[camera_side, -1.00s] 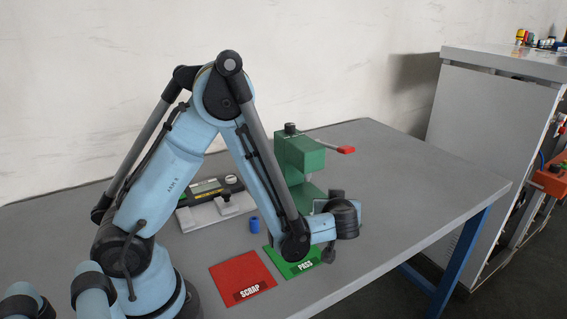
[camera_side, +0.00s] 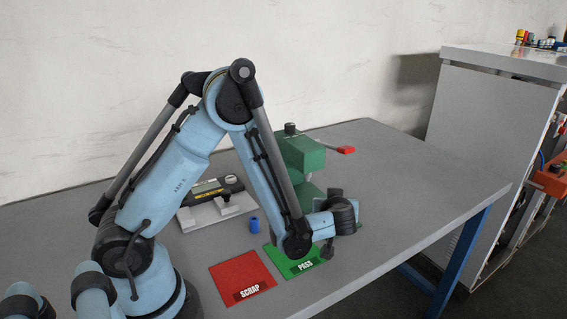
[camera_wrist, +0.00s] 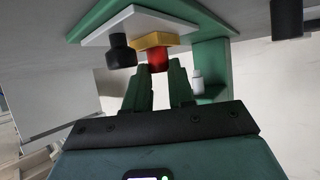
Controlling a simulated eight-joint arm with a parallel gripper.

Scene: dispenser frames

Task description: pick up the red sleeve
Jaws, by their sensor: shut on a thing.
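The red sleeve (camera_wrist: 157,60) is a short red cylinder in the wrist view, against a yellow hexagonal piece (camera_wrist: 154,41). My gripper (camera_wrist: 160,75) has its two dark green fingers closed around the end of the sleeve, one on each side. The fingers hide part of the sleeve. In the side view my wrist is in front of the green press-like frame (camera_side: 300,152), and the sleeve and fingertips cannot be made out there.
A white plate (camera_wrist: 95,37) and a black knob (camera_wrist: 121,52) are close beside the sleeve. A white cylinder (camera_wrist: 197,82) is right of my fingers. On the table are a blue cylinder (camera_side: 254,224), red SCRAP mat (camera_side: 240,270), green PASS mat (camera_side: 279,257) and grey gauge (camera_side: 215,212).

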